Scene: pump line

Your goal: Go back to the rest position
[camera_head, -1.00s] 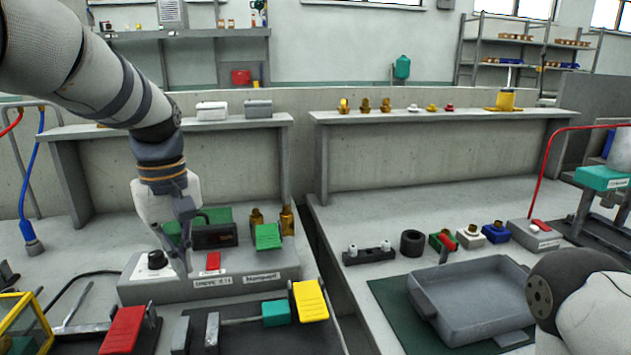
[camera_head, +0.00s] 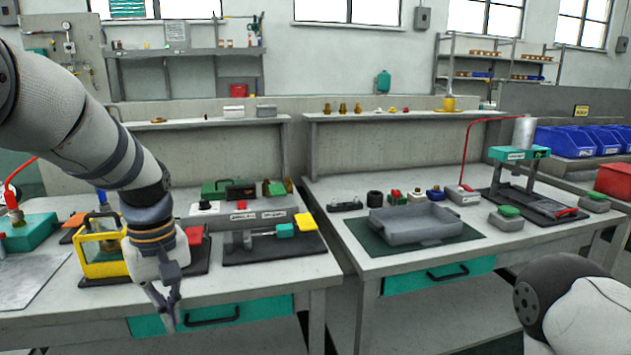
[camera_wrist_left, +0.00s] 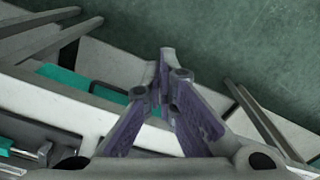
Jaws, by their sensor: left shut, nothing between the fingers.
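My left gripper (camera_head: 172,318) is shut and empty. It hangs pointing down at the front edge of the left bench (camera_head: 250,275), in front of the green drawer (camera_head: 238,311). In the left wrist view its closed fingers (camera_wrist_left: 168,85) show over the bench edge, the drawer front and the green floor. Part of my right arm (camera_head: 585,305) shows at the lower right of the head view, in front of the right bench (camera_head: 365,262). My right gripper is out of view.
A yellow-framed box (camera_head: 100,262) and a dark clamp fixture (camera_head: 285,246) stand on the left bench near my left arm. A grey tray (camera_head: 415,225) lies on a green mat on the right bench. A gap separates the benches.

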